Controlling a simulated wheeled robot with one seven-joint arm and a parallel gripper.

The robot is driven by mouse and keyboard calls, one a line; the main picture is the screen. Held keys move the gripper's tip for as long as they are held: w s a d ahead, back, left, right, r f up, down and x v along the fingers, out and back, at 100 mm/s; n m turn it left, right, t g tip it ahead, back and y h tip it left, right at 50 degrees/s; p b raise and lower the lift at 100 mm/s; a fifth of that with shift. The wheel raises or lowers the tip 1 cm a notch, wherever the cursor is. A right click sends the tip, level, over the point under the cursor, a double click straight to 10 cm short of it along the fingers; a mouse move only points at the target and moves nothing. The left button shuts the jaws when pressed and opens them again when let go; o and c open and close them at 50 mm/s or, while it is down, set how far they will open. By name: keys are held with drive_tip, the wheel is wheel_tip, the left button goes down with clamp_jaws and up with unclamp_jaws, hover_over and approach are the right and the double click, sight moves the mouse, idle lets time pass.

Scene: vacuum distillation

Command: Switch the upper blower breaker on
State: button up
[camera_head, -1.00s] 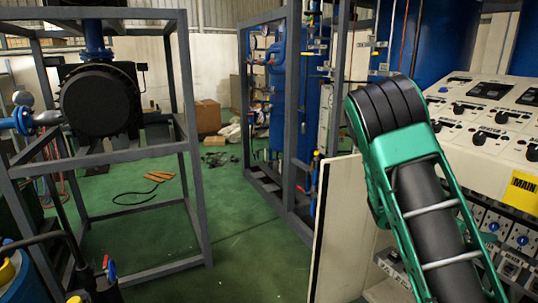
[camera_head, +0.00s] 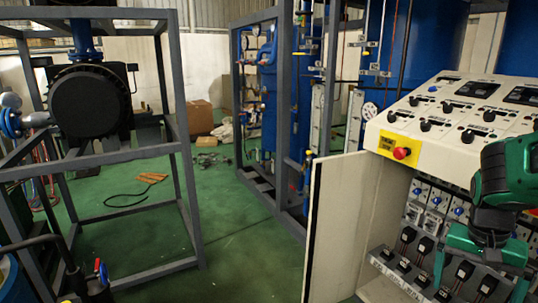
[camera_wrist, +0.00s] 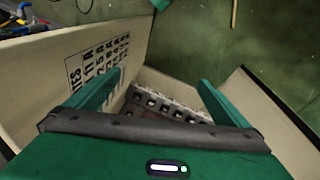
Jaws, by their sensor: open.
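The open cabinet below the sloped control panel holds black breakers in an upper row (camera_head: 408,234) and a lower row (camera_head: 403,266). I cannot read which is the upper blower breaker. My green gripper (camera_head: 480,282) is at the right, in front of the upper row's right part, and hides some of it. In the wrist view my gripper (camera_wrist: 158,88) is open with nothing between its fingers. Breaker rows (camera_wrist: 165,107) show beyond and between the fingers, partly hidden by the gripper body.
The sloped panel (camera_head: 440,150) with knobs and a red button (camera_head: 402,153) overhangs the breakers. The open cabinet door (camera_head: 335,225) stands at their left. Blue-knobbed switches (camera_head: 433,200) sit above the breakers. Green floor is free left of the door.

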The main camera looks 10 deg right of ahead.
drive_tip(key=s+a+r+n+y, duration=0.2)
drive_tip(key=s+a+r+n, duration=0.1)
drive_tip(key=s+a, duration=0.4)
drive_tip(key=shift+s+a+n, duration=0.25)
drive_tip(key=shift+a+n, duration=0.05)
drive_tip(key=shift+n, duration=0.1)
drive_tip(key=shift+c, duration=0.3)
